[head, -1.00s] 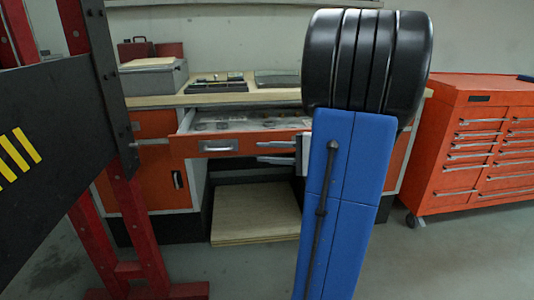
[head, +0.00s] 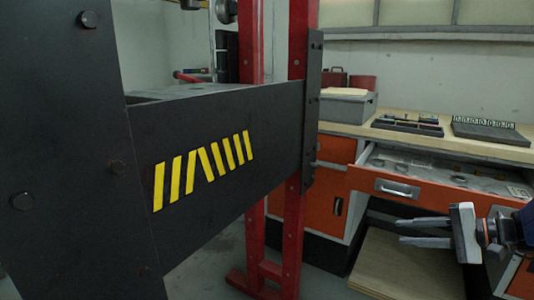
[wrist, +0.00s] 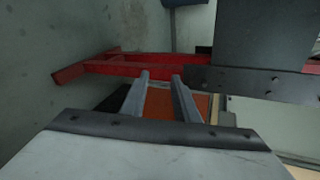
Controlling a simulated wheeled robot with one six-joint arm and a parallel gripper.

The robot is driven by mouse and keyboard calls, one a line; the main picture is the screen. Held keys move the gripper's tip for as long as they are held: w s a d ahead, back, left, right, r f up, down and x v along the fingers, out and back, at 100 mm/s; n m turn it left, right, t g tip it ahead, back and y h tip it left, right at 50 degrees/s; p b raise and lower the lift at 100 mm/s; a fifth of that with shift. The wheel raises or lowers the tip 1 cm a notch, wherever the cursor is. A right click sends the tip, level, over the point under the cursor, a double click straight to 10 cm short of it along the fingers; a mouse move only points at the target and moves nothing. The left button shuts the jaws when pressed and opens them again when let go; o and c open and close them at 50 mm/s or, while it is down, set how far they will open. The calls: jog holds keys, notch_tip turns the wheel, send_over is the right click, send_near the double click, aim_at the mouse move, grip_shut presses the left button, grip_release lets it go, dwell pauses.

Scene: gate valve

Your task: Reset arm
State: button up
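My gripper (head: 399,231) reaches in from the right edge of the head view, its two grey fingers pointing left in front of the orange workbench. The fingers also show in the wrist view (wrist: 160,80), parallel with a clear gap between them. They are open and hold nothing. Most of my arm is out of the head view. No gate valve can be made out in either view.
A black press frame (head: 280,135) with yellow stripes and red posts (head: 295,200) fills the left and middle. The workbench (head: 450,148) behind has a pulled-out drawer (head: 385,187) with flat items inside. A grey box (head: 340,107) and tool trays (head: 405,125) stand on top.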

jog(key=s+a+f+n+g+h, duration=0.3)
jog(key=s+a+f+n+g, duration=0.15)
jog(key=s+a, duration=0.4)
jog(key=s+a+f+n+h, duration=0.1)
jog(key=s+n+h, duration=0.4)
jog(key=s+h, duration=0.2)
jog(key=shift+s+n+t, duration=0.35)
jog(key=shift+t, duration=0.1)
